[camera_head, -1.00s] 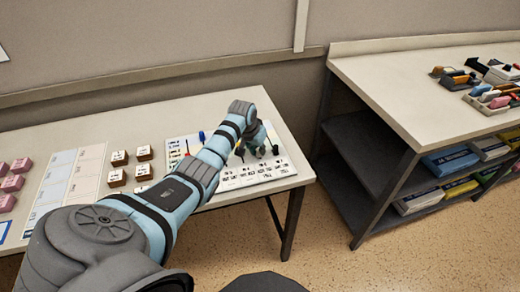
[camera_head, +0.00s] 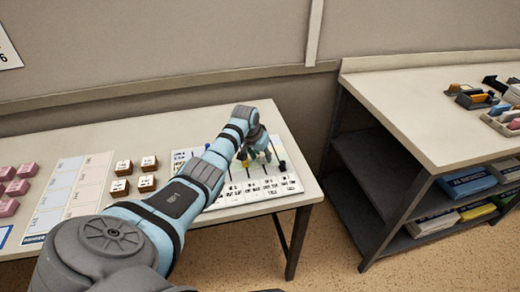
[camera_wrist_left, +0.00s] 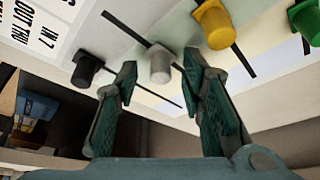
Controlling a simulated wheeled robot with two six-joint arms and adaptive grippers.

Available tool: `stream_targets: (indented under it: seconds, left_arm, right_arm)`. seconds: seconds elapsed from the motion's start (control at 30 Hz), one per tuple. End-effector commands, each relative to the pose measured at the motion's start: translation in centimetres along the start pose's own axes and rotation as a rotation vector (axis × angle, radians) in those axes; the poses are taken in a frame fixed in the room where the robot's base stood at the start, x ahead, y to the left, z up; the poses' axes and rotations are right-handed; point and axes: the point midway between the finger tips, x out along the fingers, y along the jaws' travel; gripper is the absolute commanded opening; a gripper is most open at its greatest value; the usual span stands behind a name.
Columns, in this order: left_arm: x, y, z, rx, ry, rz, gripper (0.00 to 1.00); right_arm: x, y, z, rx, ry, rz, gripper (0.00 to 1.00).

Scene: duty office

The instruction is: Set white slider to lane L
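The white slider (camera_wrist_left: 160,65) is a pale knob on a dark slot in the left wrist view. My left gripper (camera_wrist_left: 160,80) is open, with one fingertip on each side of the knob. I cannot tell whether either finger touches it. A black knob (camera_wrist_left: 87,70) is just left of the fingers, a yellow knob (camera_wrist_left: 216,27) is to the right, and a green knob (camera_wrist_left: 306,20) is farther right. In the head view, the left gripper (camera_head: 259,154) is low over the slider board (camera_head: 225,202) and hides the white knob. My right gripper is not in view.
Small brown blocks with white tops (camera_head: 123,168) and pink blocks (camera_head: 8,207) stand left of the board, with a lane chart (camera_head: 68,195) between them. The wall is behind the table. A second table (camera_head: 400,90) with shelves stands to the right.

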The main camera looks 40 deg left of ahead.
Motion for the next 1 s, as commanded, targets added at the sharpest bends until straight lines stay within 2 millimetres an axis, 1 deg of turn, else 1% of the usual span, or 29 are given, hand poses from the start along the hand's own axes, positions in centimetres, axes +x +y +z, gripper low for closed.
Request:
stream_targets:
  seconds: [0.07,0.17,0.3,0.4,0.5,0.63,1.0]
  left_arm:
    - [-0.8,-0.1,-0.1,0.0,0.003,0.0,0.36]
    - [-2.8,-0.1,0.0,0.004,0.004,-0.004,0.36]
    - [-7.0,-0.1,-0.1,0.003,0.004,-0.003,0.36]
    - [-9.5,-0.1,-0.1,0.003,0.003,-0.003,0.36]
    - [-11.0,0.0,-0.1,0.002,0.001,-0.001,0.36]
    - [-11.7,0.0,0.0,0.001,-0.001,-0.001,0.36]
    - [-11.6,0.0,-0.1,0.001,-0.001,-0.001,0.36]
  right_arm:
    - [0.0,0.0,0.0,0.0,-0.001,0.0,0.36]
    - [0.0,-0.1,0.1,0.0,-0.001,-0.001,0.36]
    - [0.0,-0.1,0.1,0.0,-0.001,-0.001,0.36]
    - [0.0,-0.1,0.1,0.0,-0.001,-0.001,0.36]
    - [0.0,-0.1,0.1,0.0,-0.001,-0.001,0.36]
    - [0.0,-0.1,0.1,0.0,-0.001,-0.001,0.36]
    - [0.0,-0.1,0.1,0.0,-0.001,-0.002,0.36]
